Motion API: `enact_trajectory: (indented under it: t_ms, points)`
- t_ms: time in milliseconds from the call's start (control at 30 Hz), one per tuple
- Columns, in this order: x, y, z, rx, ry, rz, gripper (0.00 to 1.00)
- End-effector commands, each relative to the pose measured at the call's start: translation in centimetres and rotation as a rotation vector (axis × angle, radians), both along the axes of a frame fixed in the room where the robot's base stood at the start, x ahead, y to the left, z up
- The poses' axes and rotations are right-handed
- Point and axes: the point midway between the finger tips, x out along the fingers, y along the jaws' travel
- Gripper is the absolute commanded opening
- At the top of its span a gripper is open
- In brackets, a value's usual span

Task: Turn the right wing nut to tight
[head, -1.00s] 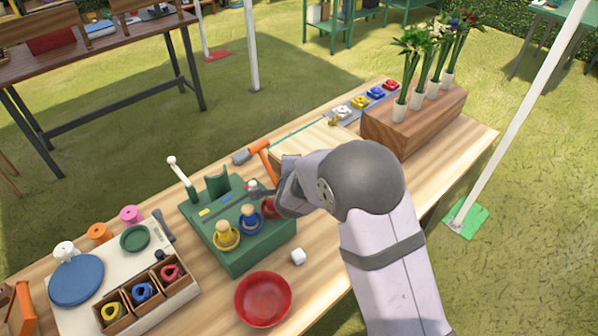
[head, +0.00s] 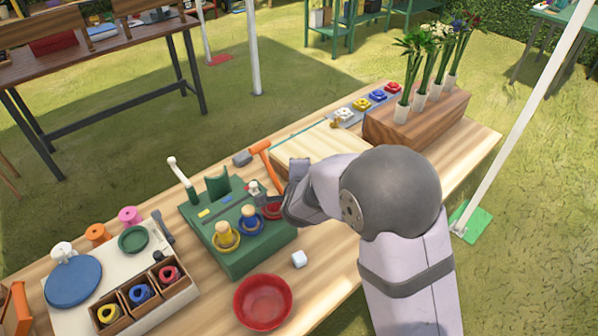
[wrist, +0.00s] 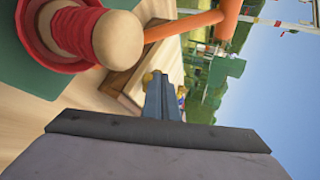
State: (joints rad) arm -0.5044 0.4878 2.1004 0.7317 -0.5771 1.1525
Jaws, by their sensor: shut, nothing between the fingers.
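A pale wooden board (head: 310,142) lies on the bench, with a small brass piece (head: 335,123), likely a wing nut, at its far edge. In the wrist view, two small brass pieces, one (wrist: 147,78) and another (wrist: 181,92), show at the board (wrist: 134,94), beyond my fingers. They are too small to tell which is the right wing nut or how tight it is. My gripper (head: 264,200) is shut and empty beside the red-ringed peg, short of the board; its fingers (wrist: 158,84) show in the wrist view.
A green box (head: 215,250) carries pegs with yellow, blue and red (head: 273,209) rings, close to my gripper. An orange-handled hammer (head: 268,165) lies between box and board. A wooden block (head: 420,118) with potted flowers stands at the right. A red bowl (head: 263,301) is in front.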

Motion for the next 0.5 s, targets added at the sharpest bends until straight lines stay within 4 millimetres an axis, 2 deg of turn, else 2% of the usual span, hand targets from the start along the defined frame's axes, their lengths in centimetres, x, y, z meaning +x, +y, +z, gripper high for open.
enact_trajectory:
  t_ms: [233,467,500]
  points:
    - [-2.5,0.2,1.5,0.001,-0.003,0.007,0.0]
    - [-3.5,0.1,2.0,0.0,-0.002,0.007,0.0]
    - [-3.6,0.1,2.1,-0.001,-0.002,0.008,0.02]
